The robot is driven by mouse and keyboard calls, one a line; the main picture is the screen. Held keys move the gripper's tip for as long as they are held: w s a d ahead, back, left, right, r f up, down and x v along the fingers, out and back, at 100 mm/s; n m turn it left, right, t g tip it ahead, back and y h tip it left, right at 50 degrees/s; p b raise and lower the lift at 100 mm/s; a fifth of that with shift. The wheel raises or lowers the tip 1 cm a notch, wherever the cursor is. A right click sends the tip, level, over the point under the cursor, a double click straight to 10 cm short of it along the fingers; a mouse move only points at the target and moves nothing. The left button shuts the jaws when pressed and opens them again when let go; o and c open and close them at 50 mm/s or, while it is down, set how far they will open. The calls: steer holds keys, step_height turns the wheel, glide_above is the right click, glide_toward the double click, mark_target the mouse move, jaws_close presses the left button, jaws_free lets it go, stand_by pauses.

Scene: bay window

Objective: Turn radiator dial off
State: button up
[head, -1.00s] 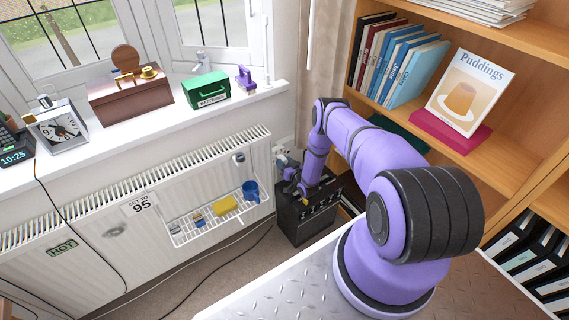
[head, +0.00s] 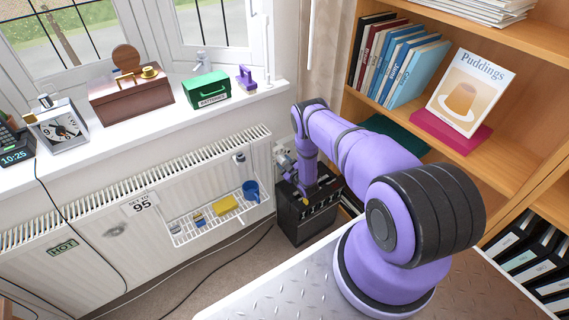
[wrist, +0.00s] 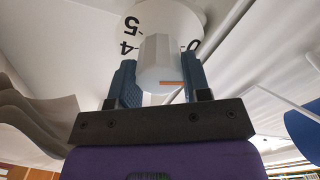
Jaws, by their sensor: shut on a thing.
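The radiator dial (wrist: 180,20) is a white disc with black numerals in the wrist view, with 5 and 4 on the left and a 0 on the right. A pale faceted knob (wrist: 158,58) stands out from it and carries an orange mark pointing right. My gripper (wrist: 160,82) is shut on this knob, one dark blue finger on each side. In the head view my gripper (head: 288,176) is at the right end of the white radiator (head: 85,230); the dial is small there and its numerals cannot be read.
A black box (head: 292,222) stands on the floor just below my gripper. A wooden bookshelf (head: 510,110) stands to the right. The windowsill (head: 150,130) runs above the radiator.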

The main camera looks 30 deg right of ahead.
steer(key=shift+n, duration=0.4)
steer(key=o, duration=0.9)
steer(key=s, duration=1)
steer(key=shift+s+d, duration=0.2)
steer(key=shift+s, duration=0.2)
steer(key=shift+a+f, duration=0.1)
